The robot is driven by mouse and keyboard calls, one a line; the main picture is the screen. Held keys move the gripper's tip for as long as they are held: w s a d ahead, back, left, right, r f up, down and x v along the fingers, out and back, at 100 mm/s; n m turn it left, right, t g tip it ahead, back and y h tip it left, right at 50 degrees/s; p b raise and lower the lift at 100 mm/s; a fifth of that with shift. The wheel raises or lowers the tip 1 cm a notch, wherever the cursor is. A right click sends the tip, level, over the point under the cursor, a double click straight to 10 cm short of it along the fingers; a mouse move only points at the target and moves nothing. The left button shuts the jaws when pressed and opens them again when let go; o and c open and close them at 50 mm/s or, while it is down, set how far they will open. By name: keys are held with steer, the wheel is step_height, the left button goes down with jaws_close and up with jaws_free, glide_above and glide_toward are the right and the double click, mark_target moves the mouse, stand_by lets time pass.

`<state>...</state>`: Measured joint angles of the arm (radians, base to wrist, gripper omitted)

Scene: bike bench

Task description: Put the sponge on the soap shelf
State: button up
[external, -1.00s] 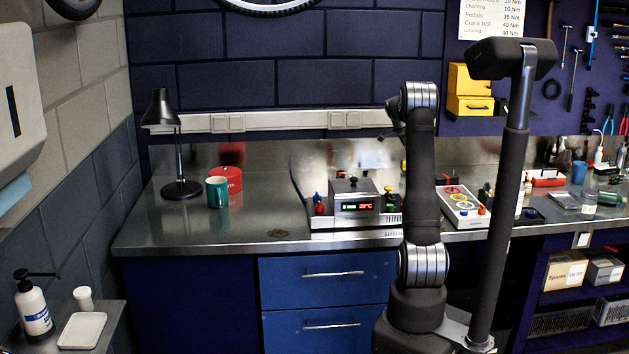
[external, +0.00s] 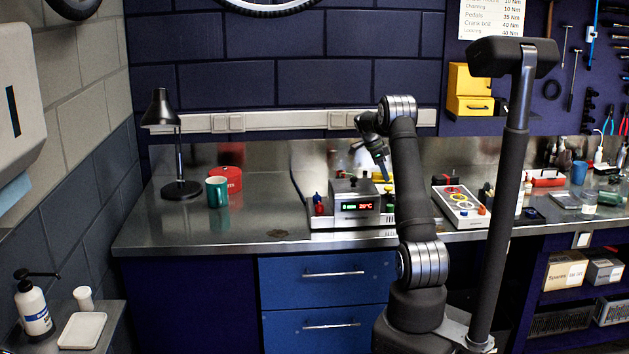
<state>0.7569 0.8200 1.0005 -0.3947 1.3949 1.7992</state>
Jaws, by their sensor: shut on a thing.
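My gripper (external: 381,171) is small in the external view, above the back of the bench beside the grey box with the red display. It points down and is shut on a small yellow thing (external: 379,177), which looks like the sponge; its outline is hard to make out. The soap shelf (external: 113,311) is at the lower left against the wall, far from my gripper. On it stand a white pump bottle (external: 34,310) and a white cup (external: 84,298), with a white dish (external: 82,330) in front.
The grey box (external: 355,205) sits in a tray of coloured items below my gripper. A black lamp (external: 178,150), teal mug (external: 217,192) and red tin (external: 230,180) stand on the bench's left part. The bench front left of the tray is clear. A dispenser (external: 20,110) hangs above the shelf.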

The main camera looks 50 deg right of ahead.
mark_target(383, 180)
steer(key=shift+w+f, duration=0.15)
steer(key=shift+f, duration=1.7)
steer(key=shift+f, duration=0.45)
steer(key=o, duration=1)
steer(key=shift+o, duration=0.2)
steer(key=shift+r, duration=0.3)
steer(key=v, duration=1.6)
steer(key=shift+w+d+r, duration=0.2)
steer(key=shift+w+r, duration=0.05)
steer(key=shift+w, duration=0.15)
steer(key=o, duration=0.6)
steer(key=shift+w+a+r, duration=0.1)
steer(key=shift+r, duration=0.25)
